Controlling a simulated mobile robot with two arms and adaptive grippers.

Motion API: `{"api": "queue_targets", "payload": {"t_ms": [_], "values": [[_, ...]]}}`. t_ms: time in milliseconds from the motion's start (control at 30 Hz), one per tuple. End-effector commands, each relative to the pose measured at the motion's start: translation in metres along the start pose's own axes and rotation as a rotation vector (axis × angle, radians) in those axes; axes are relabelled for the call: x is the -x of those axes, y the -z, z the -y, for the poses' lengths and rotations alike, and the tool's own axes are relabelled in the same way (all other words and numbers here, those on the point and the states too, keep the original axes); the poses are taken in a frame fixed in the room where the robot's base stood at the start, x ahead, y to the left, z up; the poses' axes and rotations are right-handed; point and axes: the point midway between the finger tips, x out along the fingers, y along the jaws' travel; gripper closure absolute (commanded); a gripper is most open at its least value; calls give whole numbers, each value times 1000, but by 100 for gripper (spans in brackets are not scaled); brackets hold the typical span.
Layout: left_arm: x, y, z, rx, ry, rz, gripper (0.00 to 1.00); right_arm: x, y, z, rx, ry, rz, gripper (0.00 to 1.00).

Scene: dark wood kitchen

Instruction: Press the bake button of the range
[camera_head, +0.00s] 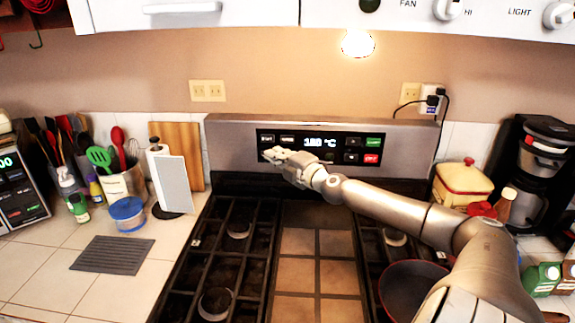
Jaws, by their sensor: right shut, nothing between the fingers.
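The range (225,140) stands against the back wall, with a grey back panel above the black cooktop. Its control panel (320,142) shows a lit display reading about "180 °C", small buttons at the left, and green and red buttons at the right. My right arm reaches in from the lower right over the cooktop. My right gripper (272,155) is shut and empty, at the lower left part of the control panel. It covers part of the panel below the left buttons; whether it touches is hard to tell. The bake button's label is too small to read. My left gripper is not in view.
A dark red pan (408,292) sits on the right burners below my arm. A coffee maker (540,165) and a yellow and red container (462,183) stand at the right. Utensils, a blue-lidded tub (127,214) and a grey mat (112,255) are on the left counter.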

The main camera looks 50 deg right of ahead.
Motion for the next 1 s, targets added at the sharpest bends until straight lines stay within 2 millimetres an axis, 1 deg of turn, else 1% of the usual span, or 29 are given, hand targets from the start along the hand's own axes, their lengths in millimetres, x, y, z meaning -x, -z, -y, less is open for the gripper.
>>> {"api": "queue_targets", "payload": {"t_ms": [33, 200, 367, 600, 800, 1000], "values": [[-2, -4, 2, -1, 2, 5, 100, 4, -1, 3, 0, 3, 1, 100], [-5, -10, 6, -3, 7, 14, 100, 15, -1, 3, 1, 4, 1, 100], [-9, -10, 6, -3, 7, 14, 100, 24, 0, 3, 3, 4, -1, 100], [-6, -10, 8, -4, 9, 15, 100, 39, 1, 2, -3, 3, -1, 100], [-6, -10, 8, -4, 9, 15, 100, 46, 0, 1, -1, 2, 0, 100], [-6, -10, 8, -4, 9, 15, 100, 48, 0, 0, 0, 0, 0, 100]]}}
